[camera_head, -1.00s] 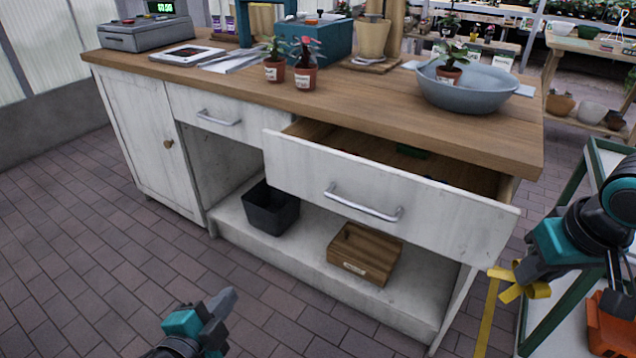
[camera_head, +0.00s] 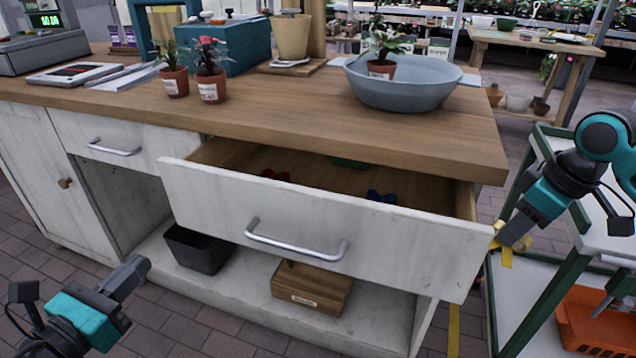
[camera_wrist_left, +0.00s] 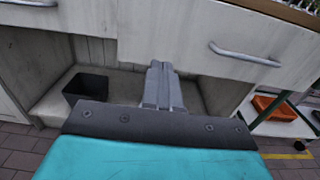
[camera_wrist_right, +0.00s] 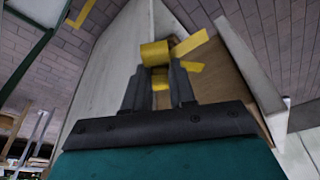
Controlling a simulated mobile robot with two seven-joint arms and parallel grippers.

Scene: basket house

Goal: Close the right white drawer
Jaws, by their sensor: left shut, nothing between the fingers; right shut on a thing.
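The right white drawer (camera_head: 310,222) is pulled well out of the wooden-topped counter, showing its inside. Its metal handle (camera_head: 290,245) is on the front panel and also shows in the left wrist view (camera_wrist_left: 240,55). My left gripper (camera_head: 138,268) is shut and empty, low in front of the counter, left of the drawer and apart from it. My right gripper (camera_head: 503,240) is shut on a small yellow object (camera_wrist_right: 156,54), beside the drawer front's right end. I cannot tell whether it touches the drawer.
Small red (camera_head: 275,175), blue (camera_head: 381,196) and green (camera_head: 350,162) things lie in the drawer. A black bin (camera_head: 197,249) and wooden box (camera_head: 311,287) stand on the shelf below. A green-framed cart (camera_head: 530,290) with an orange crate (camera_head: 597,320) stands at the right.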

